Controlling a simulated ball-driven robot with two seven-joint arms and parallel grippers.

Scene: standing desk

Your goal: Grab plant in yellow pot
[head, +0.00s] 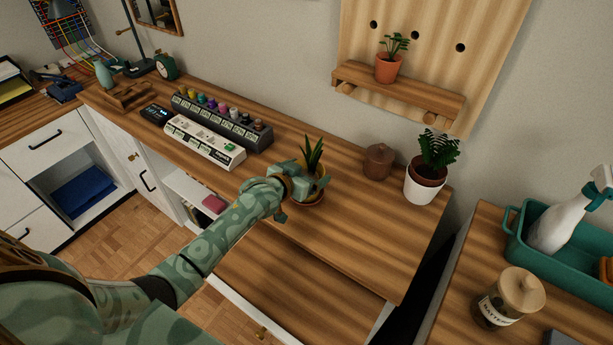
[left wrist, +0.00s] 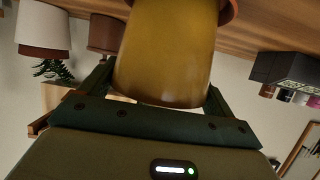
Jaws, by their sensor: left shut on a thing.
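The plant (head: 312,154) with spiky green leaves stands upright on the wooden desk, in front of the wall. Its yellow pot is mostly hidden by my gripper in the head view; the pot (left wrist: 165,55) fills the middle of the left wrist view. My left gripper (head: 305,183) reaches in from the left and is shut on the pot, with a finger on either side of it. A saucer (head: 309,199) shows under the pot. My right gripper is not in view.
A brown lidded pot (head: 378,162) and a fern in a white pot (head: 422,189) stand to the right. Labelled racks (head: 205,140) lie to the left. A wall shelf (head: 398,91) holds a terracotta-potted plant (head: 389,66). The desk front is clear.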

